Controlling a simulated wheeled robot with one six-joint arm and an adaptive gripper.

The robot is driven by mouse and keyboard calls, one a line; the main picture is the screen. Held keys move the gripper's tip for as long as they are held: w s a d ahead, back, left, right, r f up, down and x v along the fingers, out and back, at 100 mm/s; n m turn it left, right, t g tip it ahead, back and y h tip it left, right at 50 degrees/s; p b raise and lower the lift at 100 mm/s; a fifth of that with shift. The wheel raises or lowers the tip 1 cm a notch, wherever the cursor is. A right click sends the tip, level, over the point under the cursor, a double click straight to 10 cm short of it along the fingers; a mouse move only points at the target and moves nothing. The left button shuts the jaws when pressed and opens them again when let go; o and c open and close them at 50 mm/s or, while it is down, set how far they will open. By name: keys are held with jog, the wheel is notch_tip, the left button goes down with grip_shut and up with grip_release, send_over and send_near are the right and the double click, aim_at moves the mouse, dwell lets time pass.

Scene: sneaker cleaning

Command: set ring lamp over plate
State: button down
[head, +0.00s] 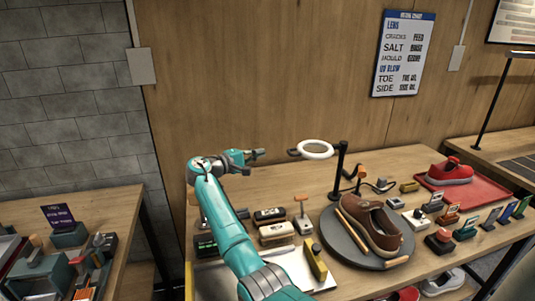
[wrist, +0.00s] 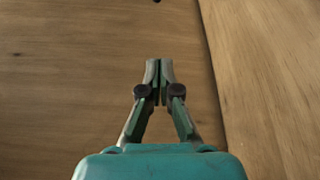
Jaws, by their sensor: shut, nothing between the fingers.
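The white ring lamp (head: 315,149) is at the left end of a short arm on a black post (head: 339,172), behind and to the left of the dark round plate (head: 345,236). A brown shoe (head: 372,223) sits on the plate with wooden-looking pieces beside it. My gripper (head: 262,154) is left of the lamp, raised above the table and apart from it. In the wrist view my gripper (wrist: 159,64) is shut and empty, with wooden panelling beyond it.
Brushes and small blocks (head: 272,224) stand left of the plate. A red tray (head: 480,187) with a red shoe (head: 449,171) is at the back right. Several coloured tags on stands (head: 467,228) line the right side. A wooden wall (head: 270,70) rises behind the table.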

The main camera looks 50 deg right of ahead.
jog(key=s+d, duration=0.4)
jog(key=d, duration=0.2)
jog(key=shift+s+d, duration=0.35)
jog(key=shift+d, duration=0.05)
jog(key=shift+s, duration=0.1)
dwell(0.6)
